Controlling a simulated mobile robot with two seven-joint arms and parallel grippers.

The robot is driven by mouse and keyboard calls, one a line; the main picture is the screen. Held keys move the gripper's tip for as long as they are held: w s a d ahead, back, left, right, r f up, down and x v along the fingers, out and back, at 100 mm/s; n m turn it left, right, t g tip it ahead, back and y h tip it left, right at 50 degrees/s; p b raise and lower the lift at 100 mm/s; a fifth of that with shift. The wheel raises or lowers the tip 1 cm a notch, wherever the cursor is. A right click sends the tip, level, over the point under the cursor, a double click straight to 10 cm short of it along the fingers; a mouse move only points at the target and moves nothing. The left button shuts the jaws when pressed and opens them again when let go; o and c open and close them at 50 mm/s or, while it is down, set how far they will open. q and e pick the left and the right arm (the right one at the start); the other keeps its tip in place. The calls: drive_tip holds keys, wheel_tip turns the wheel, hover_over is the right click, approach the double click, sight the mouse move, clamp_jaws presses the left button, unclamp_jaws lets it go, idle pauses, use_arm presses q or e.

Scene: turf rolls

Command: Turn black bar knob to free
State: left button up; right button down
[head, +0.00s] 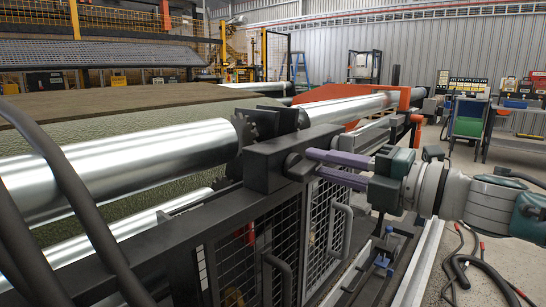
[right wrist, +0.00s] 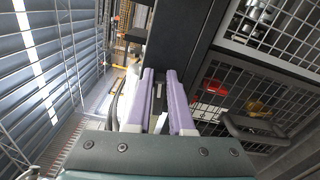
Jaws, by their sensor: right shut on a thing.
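The black bar knob (head: 297,168) sits on the side of a dark bearing block (head: 265,168) at the end of the machine frame. My right gripper (head: 311,165) comes in from the right, its two purple fingers shut on the knob. In the right wrist view the fingers (right wrist: 160,74) reach up against the dark frame, and they hide most of the knob. I cannot tell the knob's setting or any marking. My left gripper is not in view.
Shiny metal rollers (head: 130,165) run beside green turf (head: 150,125). Mesh guard doors (head: 328,225) with black handles stand below the block. An orange bracket (head: 385,105) is behind. Cables (head: 480,272) lie on the floor at the right.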

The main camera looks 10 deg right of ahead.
drive_tip(key=shift+f+m, duration=0.2)
drive_tip(key=shift+m, duration=0.8)
drive_tip(key=c, duration=0.8)
unclamp_jaws()
drive_tip(key=v, duration=1)
drive_tip(key=shift+p, duration=0.3)
